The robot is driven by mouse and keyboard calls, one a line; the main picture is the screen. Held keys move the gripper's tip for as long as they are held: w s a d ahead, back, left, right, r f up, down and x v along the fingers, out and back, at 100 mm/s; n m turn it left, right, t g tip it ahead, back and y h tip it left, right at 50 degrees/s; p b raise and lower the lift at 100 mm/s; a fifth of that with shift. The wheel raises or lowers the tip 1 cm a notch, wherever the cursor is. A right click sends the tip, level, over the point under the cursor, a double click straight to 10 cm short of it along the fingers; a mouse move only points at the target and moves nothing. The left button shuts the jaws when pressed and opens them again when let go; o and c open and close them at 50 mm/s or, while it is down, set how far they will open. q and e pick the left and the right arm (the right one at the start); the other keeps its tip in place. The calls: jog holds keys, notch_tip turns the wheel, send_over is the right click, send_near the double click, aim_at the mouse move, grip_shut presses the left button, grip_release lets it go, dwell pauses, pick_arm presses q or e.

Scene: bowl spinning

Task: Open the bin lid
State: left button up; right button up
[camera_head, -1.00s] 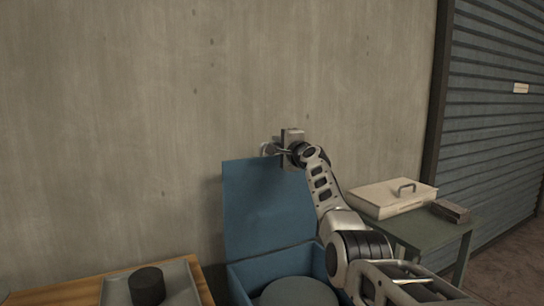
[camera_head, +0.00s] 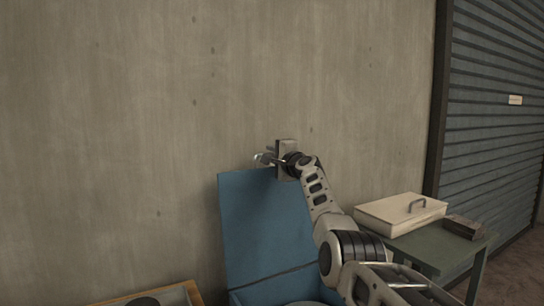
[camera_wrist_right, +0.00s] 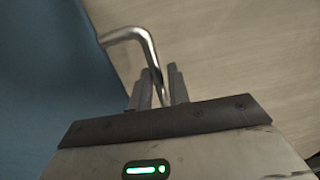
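The blue bin (camera_head: 275,291) stands at the bottom centre of the head view, cut off by the frame edge. Its blue lid (camera_head: 262,228) stands raised, roughly upright near the wall, and fills the left of the right wrist view (camera_wrist_right: 45,80). A bent metal handle (camera_wrist_right: 143,42) sticks out at the lid's edge. My right gripper (camera_head: 268,158) is at the lid's top edge; in the wrist view its two fingers (camera_wrist_right: 159,85) are close together with the handle bar between them. Whether both fingers press on it is hard to see. My left gripper is out of view.
A bare concrete wall (camera_head: 110,130) stands behind the bin. A green table (camera_head: 455,252) at right carries a pale lidded box (camera_head: 390,215) and a small dark block (camera_head: 463,226). A wooden-edged table (camera_head: 192,290) shows at bottom left. A shutter (camera_head: 495,110) is far right.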

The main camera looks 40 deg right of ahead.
jog(key=shift+o, duration=0.2)
jog(key=shift+s, duration=0.1)
jog(key=shift+s+f, duration=0.1)
jog(key=shift+s, duration=0.4)
pick_arm(q)
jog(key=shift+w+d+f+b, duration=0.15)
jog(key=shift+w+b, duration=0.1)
jog(key=shift+b, duration=0.65)
pick_arm(e)
jog(key=v, duration=1.4)
jog(key=shift+s+a, duration=0.25)
jog(key=shift+s, duration=0.1)
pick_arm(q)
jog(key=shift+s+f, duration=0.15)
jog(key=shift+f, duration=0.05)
